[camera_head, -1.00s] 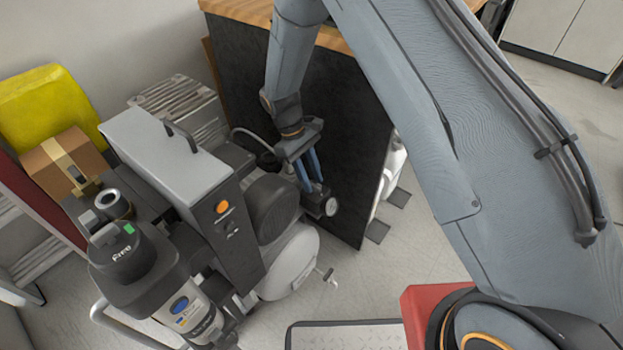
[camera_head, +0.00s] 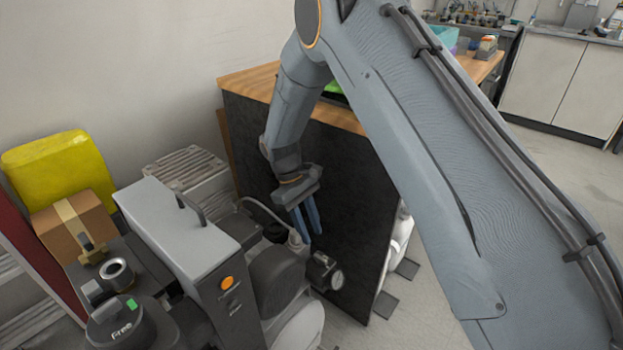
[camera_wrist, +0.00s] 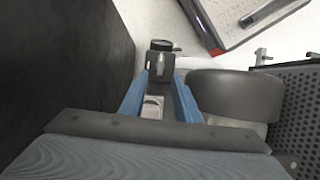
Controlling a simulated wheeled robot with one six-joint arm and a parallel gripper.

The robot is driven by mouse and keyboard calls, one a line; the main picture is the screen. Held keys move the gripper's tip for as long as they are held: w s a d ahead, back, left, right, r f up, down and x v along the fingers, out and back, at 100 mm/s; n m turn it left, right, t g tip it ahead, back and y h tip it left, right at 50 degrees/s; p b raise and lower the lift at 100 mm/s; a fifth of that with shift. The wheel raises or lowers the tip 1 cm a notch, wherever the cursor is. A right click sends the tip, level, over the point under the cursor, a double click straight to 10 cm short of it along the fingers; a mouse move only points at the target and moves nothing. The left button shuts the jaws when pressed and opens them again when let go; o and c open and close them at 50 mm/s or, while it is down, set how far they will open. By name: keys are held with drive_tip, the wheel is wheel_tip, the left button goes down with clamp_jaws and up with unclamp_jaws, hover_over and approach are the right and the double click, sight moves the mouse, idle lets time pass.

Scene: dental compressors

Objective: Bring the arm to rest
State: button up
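My gripper (camera_head: 311,233) hangs from my bent arm, pointing down, with two blue fingers. It is in front of the black side of a wooden-topped cabinet (camera_head: 348,190). In the wrist view the fingers of my gripper (camera_wrist: 160,75) are apart, with nothing held between them. A round gauge on a dark fitting (camera_head: 327,272) sits below the fingertips, apart from them in the head view. In the wrist view the gauge fitting (camera_wrist: 160,62) shows beyond the fingertips.
A dental compressor with a grey box housing (camera_head: 185,235) stands close to the left of my gripper. A cardboard box (camera_head: 75,225) and a yellow case (camera_head: 60,170) are farther left. A wooden worktop (camera_head: 250,83) lies behind my arm. Open floor (camera_head: 575,165) is at the right.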

drive_tip(key=s+d+r+m+t+y, duration=0.1)
drive_tip(key=s+d+r+m, duration=0.15)
drive_tip(key=s+r, duration=0.45)
drive_tip(key=s+d+r+m+y, duration=0.1)
drive_tip(key=s+d+r, duration=0.25)
drive_tip(key=r, duration=0.75)
drive_tip(key=s+d+r+m+t+y+p, duration=0.1)
drive_tip(key=s+d+r+m, duration=0.2)
drive_tip(key=s, duration=0.5)
drive_tip(key=s+d+r+m+t+y, duration=0.1)
drive_tip(key=s+d+r, duration=0.3)
drive_tip(key=s, duration=0.4)
drive_tip(key=d+r+m+p, duration=0.2)
drive_tip(key=d+r+p, duration=0.5)
drive_tip(key=p, duration=0.7)
drive_tip(key=shift+w+d+r+m+p, duration=0.25)
drive_tip(key=shift+d+r+m+p, duration=0.05)
drive_tip(key=shift+r+m+p, duration=0.1)
